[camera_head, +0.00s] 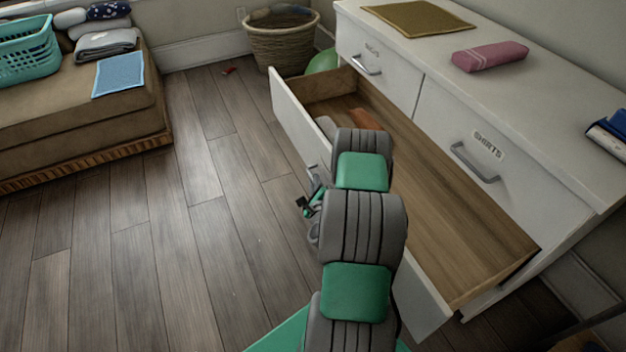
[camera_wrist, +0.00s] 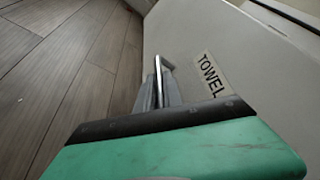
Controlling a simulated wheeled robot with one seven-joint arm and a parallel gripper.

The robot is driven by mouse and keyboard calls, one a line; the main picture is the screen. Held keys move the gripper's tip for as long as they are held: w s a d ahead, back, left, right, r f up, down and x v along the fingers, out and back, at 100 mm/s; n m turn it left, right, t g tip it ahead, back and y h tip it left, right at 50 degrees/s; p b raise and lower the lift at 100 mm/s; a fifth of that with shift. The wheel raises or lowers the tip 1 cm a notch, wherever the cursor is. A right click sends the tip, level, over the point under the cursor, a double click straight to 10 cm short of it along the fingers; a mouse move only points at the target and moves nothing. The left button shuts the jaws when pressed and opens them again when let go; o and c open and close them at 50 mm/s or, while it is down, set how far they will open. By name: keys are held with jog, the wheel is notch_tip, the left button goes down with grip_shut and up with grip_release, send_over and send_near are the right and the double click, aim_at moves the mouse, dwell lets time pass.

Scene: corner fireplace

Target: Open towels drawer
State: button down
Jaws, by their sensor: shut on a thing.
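The towels drawer (camera_head: 440,195) is pulled far out from the white dresser, its wooden inside showing. A grey item and an orange-brown item (camera_head: 367,119) lie in it toward its far end. In the wrist view, its white front (camera_wrist: 200,38) bears a label reading "TOWEL" (camera_wrist: 211,76), partly cut off. My gripper (camera_wrist: 160,85) is shut on the metal drawer handle (camera_wrist: 158,70) beside the label. In the head view my gripper (camera_head: 312,197) is at the outer side of the drawer front, partly hidden by my arm, which crosses over the drawer.
The dresser top (camera_head: 430,45) holds a mat, a pink folded cloth (camera_head: 490,56) and blue items. Upper drawers, one labelled "SHORTS" (camera_head: 488,144), are shut. A wicker basket (camera_head: 281,40) stands behind. A brown bench (camera_head: 75,110) is left; the wood floor between is mostly clear.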

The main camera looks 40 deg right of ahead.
jog(key=c, duration=1.5)
grip_release()
jog(key=shift+s+a, duration=0.1)
jog(key=b+v, duration=0.1)
jog(key=v, duration=0.6)
jog(key=shift+s, duration=0.3)
jog(key=shift+a+r, duration=0.1)
jog(key=shift+a, duration=0.05)
